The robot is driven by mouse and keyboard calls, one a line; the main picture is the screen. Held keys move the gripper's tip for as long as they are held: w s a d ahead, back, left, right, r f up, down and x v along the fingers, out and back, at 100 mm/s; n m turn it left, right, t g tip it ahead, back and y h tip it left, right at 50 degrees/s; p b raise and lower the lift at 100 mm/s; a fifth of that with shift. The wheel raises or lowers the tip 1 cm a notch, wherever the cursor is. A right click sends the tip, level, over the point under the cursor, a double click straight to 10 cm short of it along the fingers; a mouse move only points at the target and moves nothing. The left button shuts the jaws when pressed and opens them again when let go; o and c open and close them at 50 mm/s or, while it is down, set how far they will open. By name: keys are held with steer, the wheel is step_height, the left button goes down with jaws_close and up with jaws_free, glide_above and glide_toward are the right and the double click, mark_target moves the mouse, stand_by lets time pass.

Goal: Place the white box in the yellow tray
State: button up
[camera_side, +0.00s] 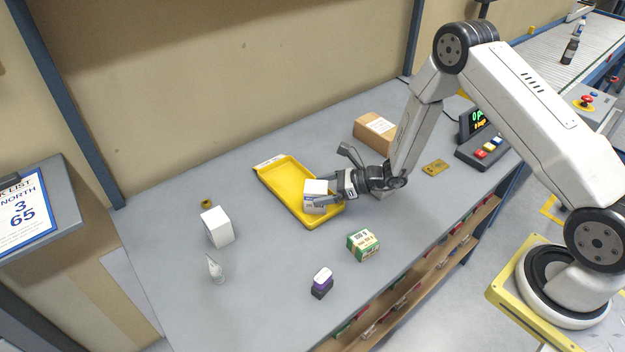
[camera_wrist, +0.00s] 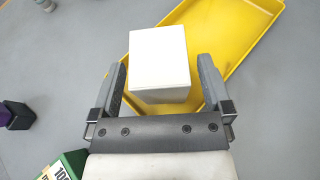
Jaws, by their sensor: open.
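In the wrist view, the white box (camera_wrist: 160,62) lies between the two fingers, over the near end of the yellow tray (camera_wrist: 232,62). My gripper (camera_side: 333,180) is open around the box, and a gap shows beside the fingers in the wrist view (camera_wrist: 163,80). I cannot tell whether the box's underside rests fully on the tray floor.
Another white box (camera_side: 217,227) stands on the table left of the tray. A clear tube (camera_side: 215,269), a purple item (camera_side: 321,287) and a green carton (camera_side: 363,245) stand in front. A brown carton (camera_side: 374,130) and a button console (camera_side: 484,148) lie behind right.

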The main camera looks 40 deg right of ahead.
steer(key=v, duration=1)
steer(key=shift+a, duration=0.1)
stand_by(0.3)
steer(key=s+a+r+n+g+h, duration=0.1)
steer(key=s+a+r+n+g, duration=0.45)
steer(key=s+n+g, duration=0.55)
steer(key=s+d+r+n+t+h, duration=0.2)
steer(key=s+r+n+t+h, duration=0.2)
steer(key=n, duration=1.2)
step_height(320, 180, up, 3)
steer(key=h, duration=0.4)
steer(key=shift+d, duration=0.4)
